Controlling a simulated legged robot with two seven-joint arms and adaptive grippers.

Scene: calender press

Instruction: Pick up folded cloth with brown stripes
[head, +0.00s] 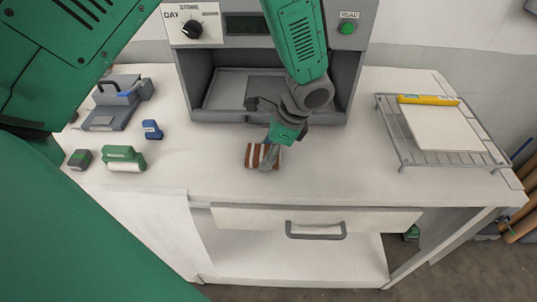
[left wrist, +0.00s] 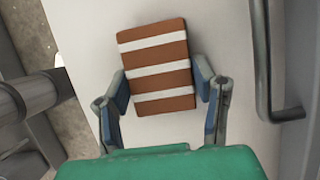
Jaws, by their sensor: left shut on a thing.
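The folded cloth with brown and white stripes (head: 258,156) is on the white table near its front edge, in front of the press. It also shows in the left wrist view (left wrist: 157,65), lying tilted between the two fingers. My left gripper (head: 270,142) reaches down over the cloth and is shut on it, with a finger on each side. The left wrist view shows its fingers (left wrist: 163,100) against the cloth's sides. In the head view the gripper hides the cloth's far side. I cannot tell whether the cloth is clear of the table. My right gripper is not in view.
The grey press (head: 364,70) stands behind the cloth. A wire rack (head: 447,158) with a white board and yellow bar is at right. A green-handled block (head: 124,158), a blue item (head: 152,130) and a grey tool (head: 108,115) lie at left.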

